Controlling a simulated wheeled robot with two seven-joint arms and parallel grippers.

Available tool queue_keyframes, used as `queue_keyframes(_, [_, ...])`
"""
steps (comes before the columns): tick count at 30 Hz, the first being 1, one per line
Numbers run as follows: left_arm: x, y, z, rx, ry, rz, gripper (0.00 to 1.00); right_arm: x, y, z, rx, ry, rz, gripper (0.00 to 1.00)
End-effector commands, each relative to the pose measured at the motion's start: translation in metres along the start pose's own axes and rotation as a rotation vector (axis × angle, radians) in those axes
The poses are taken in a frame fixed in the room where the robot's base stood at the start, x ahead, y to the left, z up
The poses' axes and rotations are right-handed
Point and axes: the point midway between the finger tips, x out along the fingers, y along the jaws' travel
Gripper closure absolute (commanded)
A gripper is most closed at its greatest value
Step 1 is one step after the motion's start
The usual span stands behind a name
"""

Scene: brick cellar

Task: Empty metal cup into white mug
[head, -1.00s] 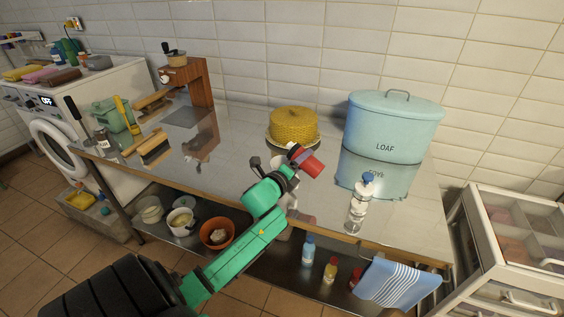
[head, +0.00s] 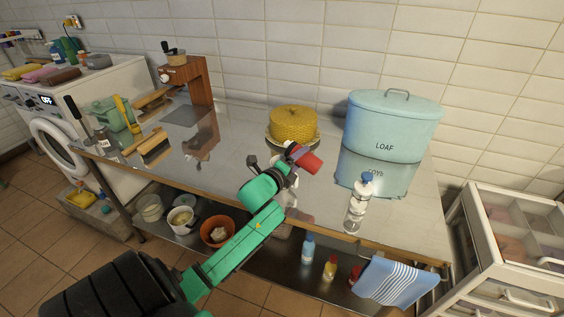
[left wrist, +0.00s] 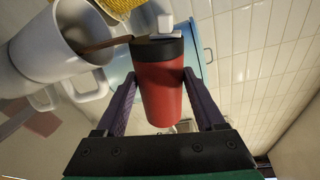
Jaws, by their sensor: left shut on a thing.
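My left gripper (left wrist: 160,100) is shut on a red cup with a dark rim (left wrist: 161,90), which I take to be the metal cup. In the head view the red cup (head: 306,162) is tilted over the counter, its dark end toward the upper left. The white mug (left wrist: 38,45) is beside the cup's rim in the left wrist view. A brown streak, seemingly pouring liquid (left wrist: 103,45), runs from the cup's rim into the mug's mouth. In the head view my left gripper (head: 290,155) and wrist mostly hide the mug. My right gripper is not in view.
A yellow domed thing on a plate (head: 293,124) stands behind the cup. A blue LOAF bin (head: 392,125) and a clear bottle with a blue cap (head: 357,205) stand to the right. Brushes and a wooden stand (head: 190,82) are at the left. The counter's left middle is clear.

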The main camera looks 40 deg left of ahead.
Motion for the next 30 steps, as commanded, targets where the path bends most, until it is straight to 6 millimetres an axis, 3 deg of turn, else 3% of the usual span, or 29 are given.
queue_keyframes(30, [0.0, -0.002, 0.011, -0.098, 0.016, 0.0, 0.94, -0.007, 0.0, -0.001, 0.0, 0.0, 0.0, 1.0])
